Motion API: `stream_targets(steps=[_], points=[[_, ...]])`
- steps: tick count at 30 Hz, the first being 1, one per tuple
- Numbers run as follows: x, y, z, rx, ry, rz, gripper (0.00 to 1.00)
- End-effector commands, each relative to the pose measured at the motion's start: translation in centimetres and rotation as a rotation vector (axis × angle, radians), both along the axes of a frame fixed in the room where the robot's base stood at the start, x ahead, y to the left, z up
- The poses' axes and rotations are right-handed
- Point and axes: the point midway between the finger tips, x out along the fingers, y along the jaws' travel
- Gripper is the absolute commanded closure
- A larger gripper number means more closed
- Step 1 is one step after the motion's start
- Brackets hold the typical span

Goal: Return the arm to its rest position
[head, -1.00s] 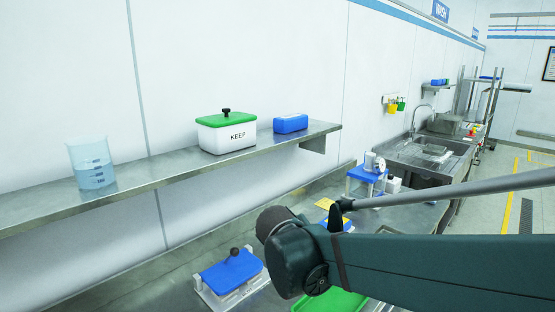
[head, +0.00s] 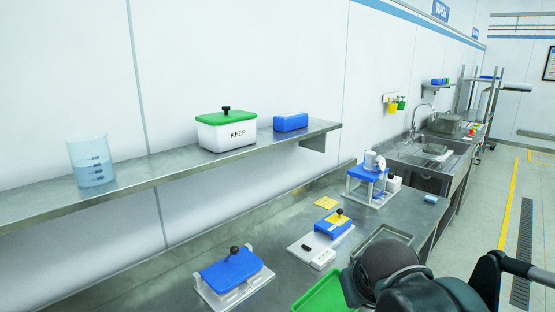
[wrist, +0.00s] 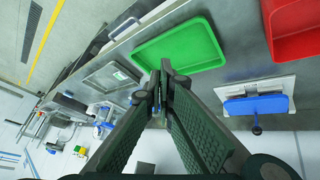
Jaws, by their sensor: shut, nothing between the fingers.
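My arm shows at the lower right of the head view, low over the front edge of the steel bench (head: 300,252). My gripper's fingertips do not show in the head view. In the wrist view my gripper (wrist: 160,85) is seen from behind, with its two dark ribbed fingers meeting at the tips and nothing between them. The fingertips appear in front of the near edge of a green tray (wrist: 180,47); I cannot tell how far apart they are from it. The same green tray (head: 322,293) is partly hidden by my arm in the head view.
The dosing stand (head: 368,174) is behind. A shelf above holds a beaker (head: 91,162), KEEP box (head: 227,133) and blue box (head: 291,122). A red tray (wrist: 294,30) shows too.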

Motion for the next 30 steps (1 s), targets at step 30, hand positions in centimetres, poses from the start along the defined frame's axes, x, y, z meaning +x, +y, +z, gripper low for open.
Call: stream_targets(steps=[30], points=[[-8.7,-2.3,-2.6,0.196,-0.031,-0.093,1.0]])
